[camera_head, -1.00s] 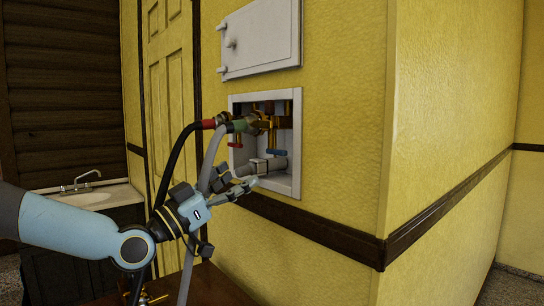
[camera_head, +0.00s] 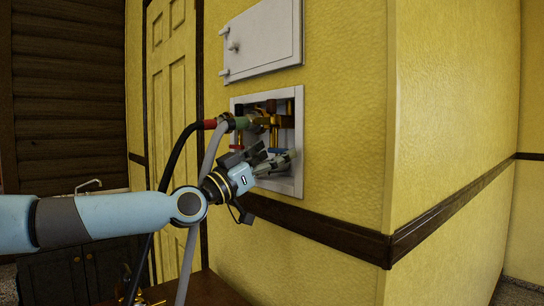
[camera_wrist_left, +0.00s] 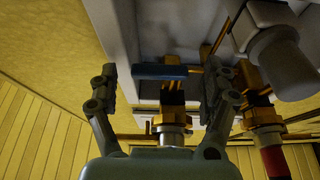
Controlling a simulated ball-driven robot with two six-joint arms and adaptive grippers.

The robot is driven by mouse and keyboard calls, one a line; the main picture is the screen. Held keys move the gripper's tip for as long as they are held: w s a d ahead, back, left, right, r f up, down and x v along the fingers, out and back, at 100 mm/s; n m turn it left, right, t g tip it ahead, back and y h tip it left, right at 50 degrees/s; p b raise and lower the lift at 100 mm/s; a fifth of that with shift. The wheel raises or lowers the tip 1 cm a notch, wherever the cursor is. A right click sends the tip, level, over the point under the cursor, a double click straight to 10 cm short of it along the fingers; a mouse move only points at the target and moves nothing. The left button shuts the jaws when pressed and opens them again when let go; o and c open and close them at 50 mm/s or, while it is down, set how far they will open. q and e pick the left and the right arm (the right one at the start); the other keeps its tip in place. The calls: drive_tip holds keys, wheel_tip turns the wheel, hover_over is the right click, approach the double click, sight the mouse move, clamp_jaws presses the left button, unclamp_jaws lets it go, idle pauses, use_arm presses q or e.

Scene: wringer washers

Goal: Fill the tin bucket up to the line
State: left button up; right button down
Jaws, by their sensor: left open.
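No tin bucket shows in either view. A white recessed wall box (camera_head: 298,120) holds brass valves (camera_head: 271,108). My left gripper (camera_head: 277,156) is open at the lower part of this box in the head view. In the left wrist view a blue valve handle (camera_wrist_left: 160,72) lies across the space between the two open fingers of the left gripper (camera_wrist_left: 160,85). I cannot tell whether either finger touches it. A brass valve body (camera_wrist_left: 173,100) is beside it. A red handle (camera_head: 237,147) shows partly at the box's left. My right gripper is not in view.
A black hose with a red end (camera_head: 209,124) and a grey hose with a green end (camera_head: 240,123) run down from the box, close to my left arm. A white box door (camera_head: 262,42) is above. A dark wall rail (camera_head: 320,233) is below.

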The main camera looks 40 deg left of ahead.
use_arm(q)
drive_tip(key=c, duration=1.2)
drive_tip(key=m+g+h+b, duration=0.1)
drive_tip(key=h+b, duration=0.1)
drive_tip(key=h, duration=0.1)
drive_tip(key=m+g+h+b, duration=0.1)
drive_tip(key=m+h+b, duration=0.1)
drive_tip(key=h+b, duration=0.1)
drive_tip(key=a+m+g+h+b, duration=0.1)
drive_tip(key=m+h+b, duration=0.1)
drive_tip(key=h+b, duration=0.1)
drive_tip(key=shift+s+g+h, duration=0.3)
drive_tip(key=shift+h, duration=0.1)
drive_tip(key=o, duration=1.2)
